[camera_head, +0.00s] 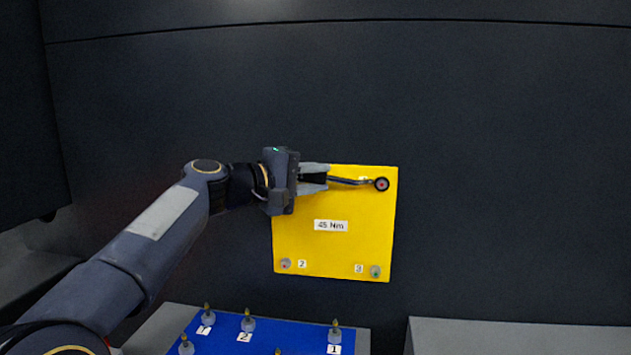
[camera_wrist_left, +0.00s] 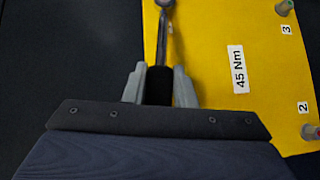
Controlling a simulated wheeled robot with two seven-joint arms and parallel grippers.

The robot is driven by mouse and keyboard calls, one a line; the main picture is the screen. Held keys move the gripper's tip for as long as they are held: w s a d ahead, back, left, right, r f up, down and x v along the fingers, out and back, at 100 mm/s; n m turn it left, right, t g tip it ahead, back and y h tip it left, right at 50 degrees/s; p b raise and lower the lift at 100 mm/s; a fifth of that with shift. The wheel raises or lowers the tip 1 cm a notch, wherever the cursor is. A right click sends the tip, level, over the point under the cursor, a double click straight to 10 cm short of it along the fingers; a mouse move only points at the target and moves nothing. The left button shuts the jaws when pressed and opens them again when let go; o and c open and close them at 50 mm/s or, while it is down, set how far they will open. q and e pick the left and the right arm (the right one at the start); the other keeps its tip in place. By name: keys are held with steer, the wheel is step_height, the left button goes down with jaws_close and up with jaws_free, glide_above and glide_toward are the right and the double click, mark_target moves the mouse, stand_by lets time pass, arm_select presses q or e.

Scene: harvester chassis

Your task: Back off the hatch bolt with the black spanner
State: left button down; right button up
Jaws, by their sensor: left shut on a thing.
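The black spanner (camera_head: 347,181) is held in my left gripper (camera_head: 318,178), which is shut on its dark handle. The spanner also shows in the left wrist view (camera_wrist_left: 168,45), running up from between the fingers (camera_wrist_left: 160,86). Its ring end lies over the upper right corner of the yellow hatch (camera_head: 335,245), around or against the bolt there (camera_head: 382,184); how far it is seated I cannot tell. The label beside that bolt is partly covered by the spanner. My right gripper is not in view.
The hatch has a "45 Nm" label (camera_head: 331,225), bolt 2 (camera_head: 285,263) at lower left and bolt 3 (camera_head: 375,271) at lower right. Below is a blue board (camera_head: 300,345) with several upright pegs. A grey ledge (camera_head: 500,338) is at the lower right. The dark wall around the hatch is clear.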

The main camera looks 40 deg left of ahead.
arm_select(q)
steer(key=f+b, duration=0.1)
steer(key=b, duration=0.2)
steer(key=shift+f+n+t, duration=0.2)
steer(key=shift+n+t, duration=0.2)
steer(key=shift+r+p, duration=0.45)
steer(key=shift+p, duration=0.15)
steer(key=shift+s+d, duration=0.1)
steer(key=shift+s, duration=0.1)
steer(key=s+d+b, duration=0.1)
steer(key=s+d, duration=0.4)
steer(key=s, duration=0.3)
steer(key=shift+s+d, duration=0.2)
steer(key=shift+s, duration=0.15)
steer(key=shift+f, duration=0.1)
stand_by(1.2)
